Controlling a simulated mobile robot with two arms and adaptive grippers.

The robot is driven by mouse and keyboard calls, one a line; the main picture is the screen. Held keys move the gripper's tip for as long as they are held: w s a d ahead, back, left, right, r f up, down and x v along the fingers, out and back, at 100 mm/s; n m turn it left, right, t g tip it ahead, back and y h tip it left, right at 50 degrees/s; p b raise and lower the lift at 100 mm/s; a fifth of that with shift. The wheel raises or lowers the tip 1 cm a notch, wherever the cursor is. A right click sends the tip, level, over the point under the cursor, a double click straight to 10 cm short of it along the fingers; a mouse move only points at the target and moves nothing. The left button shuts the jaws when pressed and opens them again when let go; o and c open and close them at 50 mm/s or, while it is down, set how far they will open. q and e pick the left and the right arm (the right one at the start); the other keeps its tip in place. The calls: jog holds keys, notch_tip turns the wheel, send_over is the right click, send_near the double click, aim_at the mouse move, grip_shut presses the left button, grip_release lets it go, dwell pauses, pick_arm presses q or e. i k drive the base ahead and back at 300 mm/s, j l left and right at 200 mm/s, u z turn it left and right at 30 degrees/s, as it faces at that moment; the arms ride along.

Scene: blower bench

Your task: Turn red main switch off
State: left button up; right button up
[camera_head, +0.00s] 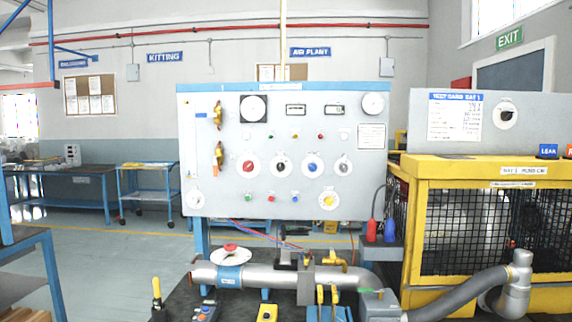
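A grey control panel (225,120) with a blue top edge stands upright in the middle. On its left half is a red rotary knob (248,166) on a round white plate, the leftmost of a row with black, blue and grey knobs. Its pointing direction is too small to read. A yellow knob (328,200) on a white plate sits at the panel's lower right. No label that I can read marks the main switch. Neither of my grippers shows in the head view, and nothing covers the front of the panel.
Below the panel runs a grey pipe (262,277) with a red-topped valve (230,249) and yellow levers. A yellow caged machine (415,230) with a grey hose stands at right. Blue-framed tables (150,166) stand at left, with open floor before them.

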aim_at(248, 166)
jog(key=i+j+u, duration=0.2)
jog(key=i, duration=0.25)
jog(key=i+u, duration=0.15)
jog(key=i, duration=0.35)
